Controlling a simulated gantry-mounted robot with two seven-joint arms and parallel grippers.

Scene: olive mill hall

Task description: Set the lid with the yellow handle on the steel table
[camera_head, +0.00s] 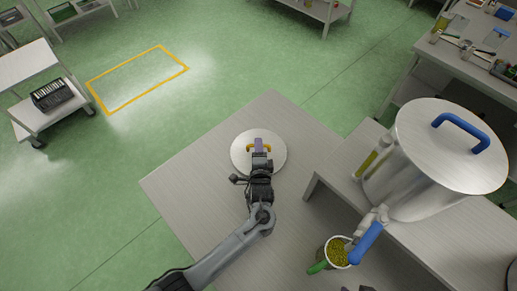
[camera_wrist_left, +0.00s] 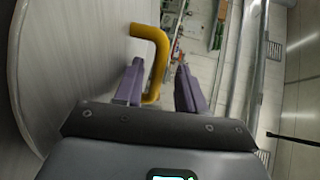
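The round steel lid (camera_head: 240,157) lies flat over the steel table (camera_head: 190,185) in the head view. Its yellow handle (camera_head: 252,148) faces up, partly hidden by my gripper. My left gripper (camera_head: 262,150) is at the handle. In the left wrist view the lid (camera_wrist_left: 75,60) fills the left side. The yellow handle (camera_wrist_left: 160,50) stands between the two purple fingers (camera_wrist_left: 160,88), with a gap to the right finger, so the gripper is open around it. Whether the lid touches the table is hard to tell. My right gripper is not in view.
A large steel pot (camera_head: 395,190) with a blue-handled lid (camera_head: 440,150) stands on a bench at the right. A green-handled container of olives (camera_head: 335,253) is near the bottom. The table left of the lid is clear. A cart with a dark crate (camera_head: 52,94) stands far left.

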